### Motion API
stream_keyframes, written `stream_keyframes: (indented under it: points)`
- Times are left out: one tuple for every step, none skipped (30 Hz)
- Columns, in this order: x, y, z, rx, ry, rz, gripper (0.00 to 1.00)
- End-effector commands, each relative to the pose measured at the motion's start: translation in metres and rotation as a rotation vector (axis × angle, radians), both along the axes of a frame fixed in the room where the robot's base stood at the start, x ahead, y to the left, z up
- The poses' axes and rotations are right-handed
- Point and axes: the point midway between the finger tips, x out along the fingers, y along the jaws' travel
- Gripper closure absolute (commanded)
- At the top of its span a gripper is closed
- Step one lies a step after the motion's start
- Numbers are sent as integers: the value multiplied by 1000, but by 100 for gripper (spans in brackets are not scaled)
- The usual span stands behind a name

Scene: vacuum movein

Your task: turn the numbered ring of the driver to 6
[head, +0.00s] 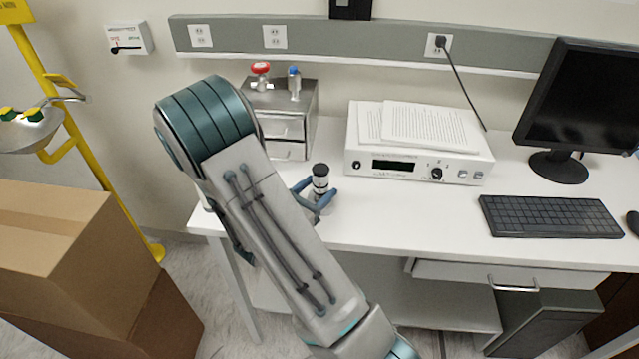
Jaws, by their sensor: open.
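The driver (320,178) stands upright near the front left part of the white desk. It has a dark top and a pale band below it that looks like the ring. The numbers on it are too small to read. My gripper (315,188) is at the driver, with its blue-grey fingers apart on either side of the driver's lower part. I cannot tell whether a finger touches it. My arm crosses the picture in front and hides the desk's left edge.
A metal drawer box (290,125) with a red-handled valve stands behind my gripper. A white instrument (415,165) with papers on top is to the right, then a keyboard (550,215) and monitor (590,95). Cardboard boxes (60,240) stand at left. The desk front between gripper and keyboard is clear.

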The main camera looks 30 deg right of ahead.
Motion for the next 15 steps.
stream_keyframes:
  points:
    - [2,-5,1,-1,0,-2,45]
    - [3,-7,1,-1,0,-1,45]
    - [4,-9,1,-1,0,-1,45]
    - [4,-10,1,0,0,-1,45]
    - [4,-11,0,0,0,-1,45]
    - [5,-11,0,0,0,-1,45]
    - [5,-12,0,0,0,-1,45]
    - [5,-12,0,0,0,-1,45]
    - [5,-12,0,0,0,-1,45]
    - [5,-12,0,0,0,-1,45]
    - [5,-12,0,0,0,-1,45]
    - [5,-12,0,0,0,-1,45]
    - [5,-12,0,0,0,-1,45]
    - [5,-12,0,0,0,-2,53]
    - [5,-12,0,0,0,-2,64]
